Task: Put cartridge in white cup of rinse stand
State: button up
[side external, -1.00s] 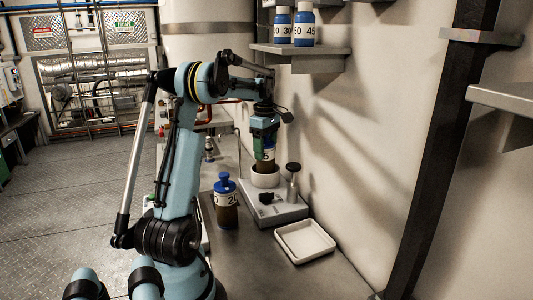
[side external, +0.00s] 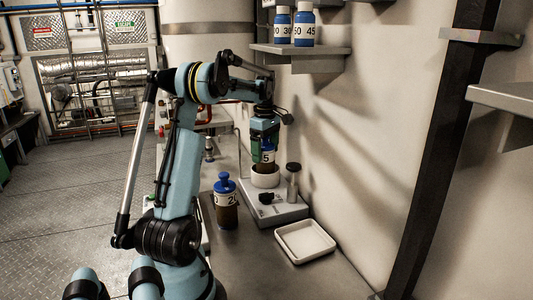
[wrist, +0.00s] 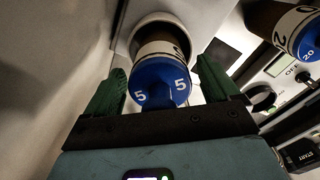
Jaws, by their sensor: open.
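The cartridge (wrist: 160,80), brown with a white label and a blue cap marked 5, stands upright with its lower end inside the white cup (wrist: 180,25). In the side external view the cartridge (side external: 266,158) rises above the rim of the cup (side external: 264,180) on the grey rinse stand (side external: 281,217). My gripper (wrist: 163,75) is open. Its green fingers are on either side of the cartridge, with a gap showing at the right finger. In the side external view my gripper (side external: 264,140) is straight above the cup. The cartridge's bottom is hidden in the cup.
A blue-capped bottle labelled 20 (side external: 226,204) stands left of the stand and also shows in the wrist view (wrist: 291,29). A black-topped post (side external: 293,182) rises on the stand. An empty white tray (side external: 305,242) lies in front. A wall is close on the right.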

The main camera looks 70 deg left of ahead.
jog(key=shift+r, duration=2.8)
jog(key=shift+d+r+m, duration=0.15)
jog(key=shift+d+m, duration=0.1)
jog(key=shift+m, duration=0.05)
jog(key=d+f+m+t, duration=0.2)
jog(key=d+m, duration=1)
jog(key=d, duration=0.6)
jog(key=d+f+m+t, duration=0.3)
jog(key=d+m+t, duration=0.2)
jog(key=d+m, duration=0.7)
jog(key=d, duration=0.7)
jog(key=shift+s+m, duration=0.3)
jog(key=shift+r, duration=0.1)
jog(key=shift+c, duration=0.2)
